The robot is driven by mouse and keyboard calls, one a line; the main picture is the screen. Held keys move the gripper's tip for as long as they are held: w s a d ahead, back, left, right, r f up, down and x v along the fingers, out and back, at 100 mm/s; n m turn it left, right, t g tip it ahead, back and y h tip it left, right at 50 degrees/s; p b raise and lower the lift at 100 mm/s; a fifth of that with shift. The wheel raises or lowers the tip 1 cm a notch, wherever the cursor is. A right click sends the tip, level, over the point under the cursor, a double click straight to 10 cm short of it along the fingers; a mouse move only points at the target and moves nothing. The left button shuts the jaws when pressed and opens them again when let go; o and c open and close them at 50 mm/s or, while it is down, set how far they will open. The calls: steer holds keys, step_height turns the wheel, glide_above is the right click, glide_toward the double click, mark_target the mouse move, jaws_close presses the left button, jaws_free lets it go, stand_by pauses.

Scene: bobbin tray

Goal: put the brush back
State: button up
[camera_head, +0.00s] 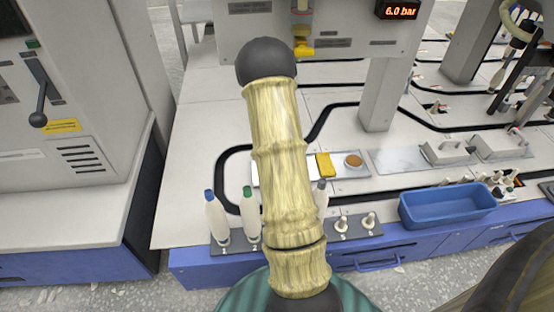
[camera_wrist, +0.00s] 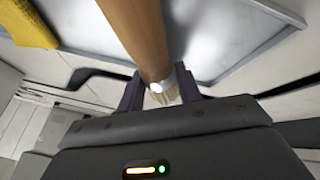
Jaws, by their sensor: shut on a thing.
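In the wrist view, the brush (camera_wrist: 140,35) has a brown wooden handle, a pale metal ferrule and short light bristles. My gripper (camera_wrist: 160,92) is shut on the brush near its ferrule, with a dark finger on each side. The handle runs up out of the picture and the bristles point towards the palm. A shiny grey tray surface (camera_wrist: 220,40) lies behind the brush; I cannot tell whether they touch.
White bobbins with blue (camera_head: 215,215), green (camera_head: 250,215) and grey (camera_head: 321,195) tops stand in front. A blue bin (camera_head: 447,205) is at right. Black tracks cross the bench.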

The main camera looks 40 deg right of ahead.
steer(key=o, duration=1.1)
steer(key=p+v, duration=0.5)
steer(key=v, duration=0.7)
steer(key=shift+p, duration=0.4)
steer(key=shift+r, duration=0.1)
